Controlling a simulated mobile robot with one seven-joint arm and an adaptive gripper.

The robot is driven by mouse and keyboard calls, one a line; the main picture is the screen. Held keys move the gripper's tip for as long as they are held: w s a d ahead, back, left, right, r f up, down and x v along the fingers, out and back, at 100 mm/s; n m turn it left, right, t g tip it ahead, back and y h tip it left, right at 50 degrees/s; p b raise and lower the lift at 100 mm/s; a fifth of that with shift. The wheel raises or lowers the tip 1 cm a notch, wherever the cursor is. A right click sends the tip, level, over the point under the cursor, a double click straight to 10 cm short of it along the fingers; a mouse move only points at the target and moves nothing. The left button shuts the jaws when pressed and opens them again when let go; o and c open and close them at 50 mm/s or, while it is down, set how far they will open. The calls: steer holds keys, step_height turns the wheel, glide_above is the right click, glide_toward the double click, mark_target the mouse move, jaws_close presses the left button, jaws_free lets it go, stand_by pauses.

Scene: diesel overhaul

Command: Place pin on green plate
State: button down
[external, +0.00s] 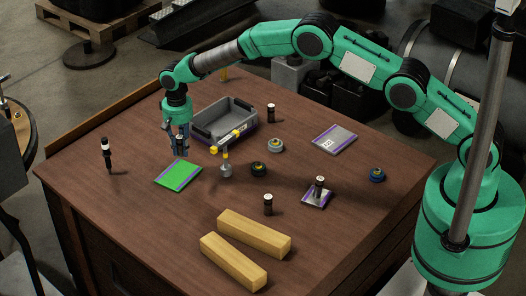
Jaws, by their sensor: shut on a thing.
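The green plate (176,176) lies flat on the brown table, with a purple strip along its right side. My gripper (180,151) points down just above the plate's far edge. I cannot tell whether the pin touches the plate. Similar dark pins with pale tops stand on the table, one at the back (271,113) and one nearer the front (268,204). Another pin (319,187) stands on a small grey-purple plate (316,200).
A grey bin (248,108) stands close right of my gripper. A dark upright tool (107,155) is at left. Yellow blocks (233,262) lie in front. The table's front left is clear.

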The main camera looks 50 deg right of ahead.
steer(key=b, duration=0.1)
glide_above(184, 178)
steer(key=shift+f, duration=3.1)
steer(key=shift+f+b, duration=0.3)
steer(key=shift+f, duration=1.55)
steer(key=shift+f, duration=0.2)
steer(key=c, duration=1.5)
jaws_free()
steer(key=shift+c, duration=0.2)
steer(key=shift+r, duration=0.1)
step_height(184, 178, up, 12)
steer(key=shift+r+p, duration=0.1)
steer(key=shift+p, duration=0.85)
